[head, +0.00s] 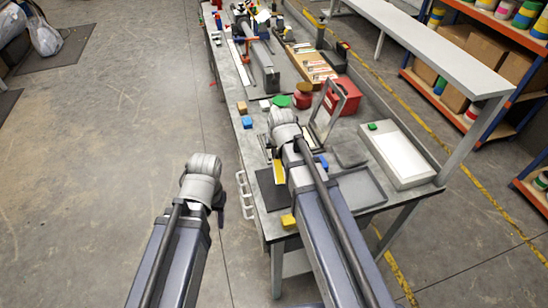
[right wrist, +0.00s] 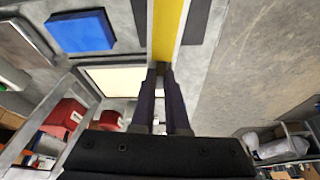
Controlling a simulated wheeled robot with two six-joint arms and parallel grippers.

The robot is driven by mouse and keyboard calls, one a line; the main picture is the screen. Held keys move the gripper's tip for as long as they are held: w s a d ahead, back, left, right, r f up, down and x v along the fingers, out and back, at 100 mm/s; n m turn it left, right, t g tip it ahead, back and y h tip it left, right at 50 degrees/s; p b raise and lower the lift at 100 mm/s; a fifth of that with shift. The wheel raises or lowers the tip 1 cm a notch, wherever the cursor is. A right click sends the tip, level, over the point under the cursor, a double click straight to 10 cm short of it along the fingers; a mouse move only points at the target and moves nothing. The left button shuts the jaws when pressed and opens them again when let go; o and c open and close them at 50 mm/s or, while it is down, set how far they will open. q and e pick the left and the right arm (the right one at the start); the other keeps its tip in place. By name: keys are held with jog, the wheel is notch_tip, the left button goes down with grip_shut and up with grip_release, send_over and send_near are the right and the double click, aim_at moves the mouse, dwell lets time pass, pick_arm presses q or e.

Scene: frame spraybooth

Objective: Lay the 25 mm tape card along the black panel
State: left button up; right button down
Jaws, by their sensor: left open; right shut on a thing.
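A yellow strip with pale edges, which looks like the tape card (right wrist: 168,28), runs up from between the fingertips of my right gripper (right wrist: 162,70). The gripper is shut on it. In the head view the yellow strip (head: 279,172) shows beside the right wrist, over or next to the black panel (head: 268,192) near the bench's left edge. Dark surface (right wrist: 195,22) lies alongside the strip in the right wrist view. Whether the card touches the panel I cannot tell. My left gripper (head: 220,208) is off the bench's left side, over the floor, empty; its fingers are mostly hidden.
A blue block (right wrist: 80,31) lies near the card. A yellow block (head: 288,221) sits at the bench's front edge. A grey tray (head: 365,190) and a white-topped box (head: 402,155) stand to the right. Red containers (head: 345,97) stand behind. Floor at left is clear.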

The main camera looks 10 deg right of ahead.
jog(key=shift+s+a+f+n+y, duration=0.35)
jog(key=shift+s+a+n, duration=0.2)
jog(key=shift+n, duration=0.25)
jog(key=shift+w+a, duration=0.1)
jog(key=shift+a, duration=0.05)
notch_tip(320, 180, down, 6)
jog(key=b, duration=0.6)
jog(key=shift+f+b, duration=0.2)
jog(key=shift+b, duration=0.2)
jog(key=shift+f+b, duration=0.65)
dwell(1.2)
jog(key=c, duration=0.8)
grip_release()
jog(key=shift+c, duration=0.2)
jog(key=shift+o, duration=0.4)
jog(key=o, duration=0.4)
